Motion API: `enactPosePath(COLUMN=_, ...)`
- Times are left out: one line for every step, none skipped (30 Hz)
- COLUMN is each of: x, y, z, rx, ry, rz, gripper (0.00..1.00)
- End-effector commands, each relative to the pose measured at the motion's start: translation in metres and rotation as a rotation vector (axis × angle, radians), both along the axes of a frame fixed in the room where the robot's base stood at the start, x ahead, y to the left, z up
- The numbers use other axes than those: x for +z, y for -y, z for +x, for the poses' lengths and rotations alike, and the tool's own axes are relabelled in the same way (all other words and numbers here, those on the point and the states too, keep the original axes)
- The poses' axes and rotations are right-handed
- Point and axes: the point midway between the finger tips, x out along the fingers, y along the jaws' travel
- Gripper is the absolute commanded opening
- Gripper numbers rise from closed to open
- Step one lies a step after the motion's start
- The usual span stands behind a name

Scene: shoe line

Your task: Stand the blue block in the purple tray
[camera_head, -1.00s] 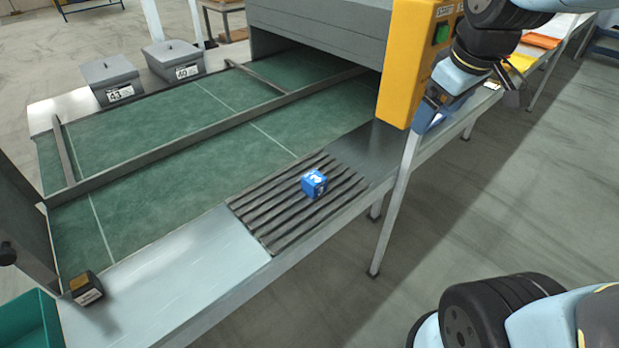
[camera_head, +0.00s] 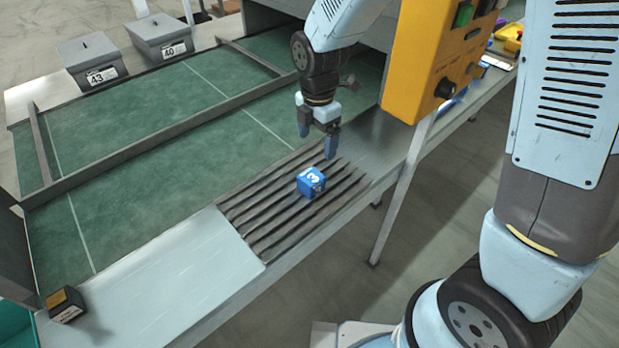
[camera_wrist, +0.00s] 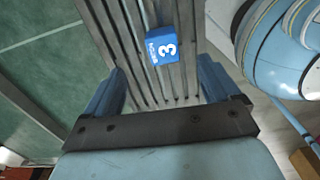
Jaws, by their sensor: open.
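My gripper (camera_head: 318,142) is open and empty, above and behind the block in the head view, pointing down. In the wrist view its blue fingers (camera_wrist: 160,88) are spread apart and do not touch the block.
A yellow control box (camera_head: 433,60) stands to the right of my gripper. A dark block with an orange top (camera_head: 65,304) sits at the left front end. Two grey lidded bins (camera_head: 92,62) stand at the back left. Bare metal (camera_head: 195,262) lies left of the mat.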

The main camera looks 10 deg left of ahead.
Motion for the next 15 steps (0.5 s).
enactPosePath(x=-0.004, y=-0.005, z=-0.003, rx=0.022, ry=-0.004, rz=-0.003, gripper=0.89)
enactPosePath(x=-0.007, y=-0.006, z=-0.004, rx=0.031, ry=-0.005, rz=-0.004, gripper=0.89)
enactPosePath(x=-0.011, y=-0.008, z=-0.005, rx=0.040, ry=-0.006, rz=-0.005, gripper=0.89)
enactPosePath(x=-0.014, y=-0.009, z=-0.005, rx=0.044, ry=-0.006, rz=-0.005, gripper=0.89)
enactPosePath(x=-0.018, y=-0.010, z=-0.006, rx=0.047, ry=-0.007, rz=-0.005, gripper=0.89)
enactPosePath(x=-0.024, y=-0.011, z=-0.007, rx=0.049, ry=-0.008, rz=-0.006, gripper=0.89)
enactPosePath(x=-0.029, y=-0.011, z=-0.007, rx=0.050, ry=-0.008, rz=-0.006, gripper=0.89)
enactPosePath(x=-0.035, y=-0.012, z=-0.008, rx=0.051, ry=-0.008, rz=-0.007, gripper=0.89)
enactPosePath(x=-0.042, y=-0.012, z=-0.009, rx=0.052, ry=-0.007, rz=-0.007, gripper=0.89)
enactPosePath(x=-0.047, y=-0.012, z=-0.009, rx=0.052, ry=-0.009, rz=-0.007, gripper=0.89)
enactPosePath(x=-0.052, y=-0.012, z=-0.009, rx=0.052, ry=-0.007, rz=-0.007, gripper=0.89)
enactPosePath(x=-0.058, y=-0.013, z=-0.009, rx=0.052, ry=-0.007, rz=-0.007, gripper=0.89)
enactPosePath(x=-0.063, y=-0.013, z=-0.009, rx=0.053, ry=-0.008, rz=-0.007, gripper=0.89)
enactPosePath(x=-0.067, y=-0.013, z=-0.009, rx=0.053, ry=-0.007, rz=-0.006, gripper=0.89)
enactPosePath(x=-0.072, y=-0.013, z=-0.009, rx=0.053, ry=-0.007, rz=-0.006, gripper=0.89)
